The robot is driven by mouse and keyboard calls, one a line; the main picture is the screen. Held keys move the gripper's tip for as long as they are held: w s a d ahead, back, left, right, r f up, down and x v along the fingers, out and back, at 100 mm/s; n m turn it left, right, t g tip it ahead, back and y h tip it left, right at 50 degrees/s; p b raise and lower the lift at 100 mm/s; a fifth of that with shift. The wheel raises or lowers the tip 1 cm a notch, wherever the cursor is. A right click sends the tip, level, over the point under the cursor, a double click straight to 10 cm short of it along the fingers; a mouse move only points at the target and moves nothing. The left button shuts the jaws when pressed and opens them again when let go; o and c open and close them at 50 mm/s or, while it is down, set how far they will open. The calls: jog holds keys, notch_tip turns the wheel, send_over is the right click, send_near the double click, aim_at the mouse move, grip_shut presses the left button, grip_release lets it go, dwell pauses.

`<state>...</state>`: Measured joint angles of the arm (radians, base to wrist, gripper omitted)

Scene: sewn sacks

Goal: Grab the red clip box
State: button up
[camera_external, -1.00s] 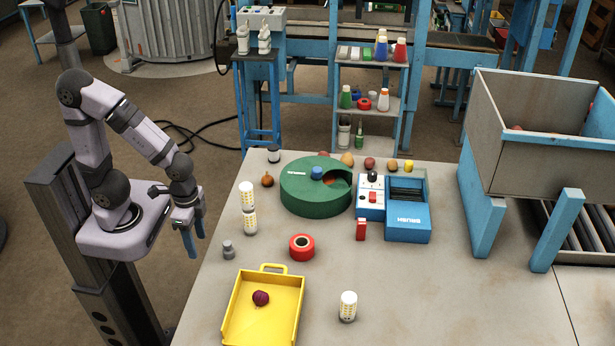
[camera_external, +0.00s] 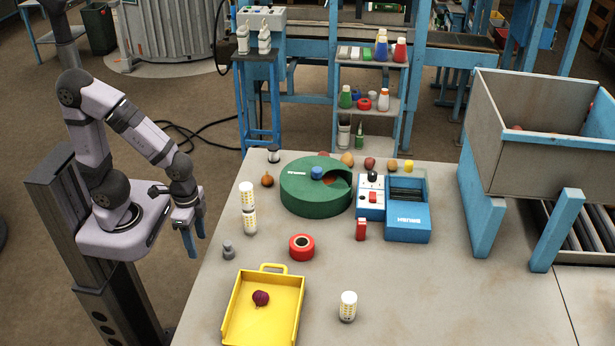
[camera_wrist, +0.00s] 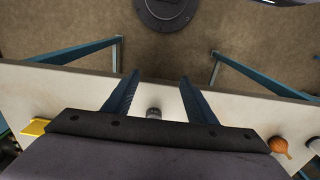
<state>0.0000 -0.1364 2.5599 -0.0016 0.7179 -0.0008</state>
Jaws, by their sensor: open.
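A small red box (camera_external: 361,229) stands upright on the table, just in front of the blue brush machine and right of the red tape roll; it looks like the red clip box. My gripper (camera_external: 193,243) hangs off the table's left edge, fingers pointing down, open and empty, far to the left of the red box. In the wrist view the two blue fingers (camera_wrist: 157,92) are spread apart, with the table edge and floor beyond them. The red box does not show in the wrist view.
A yellow tray (camera_external: 238,322) holds a dark onion (camera_external: 261,298).

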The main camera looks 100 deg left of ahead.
aim_at(364, 221)
jog(key=shift+c, duration=0.7)
